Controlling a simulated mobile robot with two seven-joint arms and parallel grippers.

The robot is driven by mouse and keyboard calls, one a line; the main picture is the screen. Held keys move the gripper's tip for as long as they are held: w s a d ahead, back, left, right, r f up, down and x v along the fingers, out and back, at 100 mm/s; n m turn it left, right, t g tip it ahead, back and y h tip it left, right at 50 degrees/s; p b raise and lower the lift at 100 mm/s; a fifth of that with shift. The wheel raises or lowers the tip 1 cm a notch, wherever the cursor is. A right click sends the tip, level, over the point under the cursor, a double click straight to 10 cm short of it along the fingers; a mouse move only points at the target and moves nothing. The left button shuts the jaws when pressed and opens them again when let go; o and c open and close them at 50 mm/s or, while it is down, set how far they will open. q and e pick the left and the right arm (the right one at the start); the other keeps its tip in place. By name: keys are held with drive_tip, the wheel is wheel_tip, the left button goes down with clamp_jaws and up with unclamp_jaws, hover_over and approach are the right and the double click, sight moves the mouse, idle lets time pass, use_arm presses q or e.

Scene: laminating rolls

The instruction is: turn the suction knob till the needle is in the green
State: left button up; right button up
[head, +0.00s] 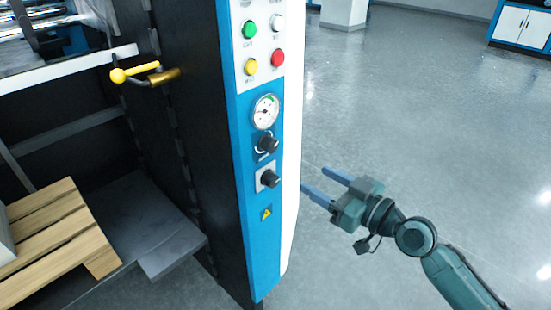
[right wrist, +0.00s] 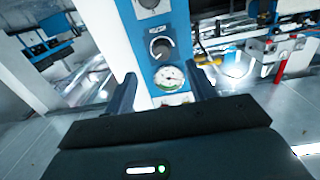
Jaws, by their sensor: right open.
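The round white gauge (head: 265,111) sits on the blue panel strip; a green arc shows at its upper right, but I cannot tell surely where the needle points. It also shows in the right wrist view (right wrist: 169,77). A black knob (head: 268,144) sits just below it, seen too in the right wrist view (right wrist: 160,47). A second black knob (head: 269,180) is lower. I cannot read which is the suction knob. My right gripper (head: 314,180) is open and empty, right of the lower knob in the head view and apart from the panel. My left gripper is out of view.
Green (head: 249,30), white, yellow and red (head: 278,58) buttons are above the gauge. A yellow-handled lever (head: 137,73) sticks out left of the dark cabinet side. A wooden pallet (head: 50,240) lies lower left.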

sight(274, 148)
drive_tip(key=shift+y, duration=0.3)
drive_tip(key=p+x, duration=0.1)
drive_tip(key=x, duration=0.3)
drive_tip(key=r+x, duration=0.1)
drive_tip(key=x, duration=0.3)
drive_tip(key=p+x, duration=0.1)
drive_tip(key=x, duration=0.3)
drive_tip(key=shift+w+r+p, duration=0.3)
drive_tip(key=shift+w+a, duration=0.4)
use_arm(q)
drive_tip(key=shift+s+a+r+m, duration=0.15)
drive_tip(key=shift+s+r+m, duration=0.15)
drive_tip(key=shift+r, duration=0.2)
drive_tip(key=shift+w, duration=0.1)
use_arm(e)
drive_tip(key=shift+c, duration=0.5)
drive_tip(key=c, duration=0.4)
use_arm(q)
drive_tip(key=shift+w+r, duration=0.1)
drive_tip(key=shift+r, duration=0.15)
use_arm(e)
drive_tip(key=c, duration=0.5)
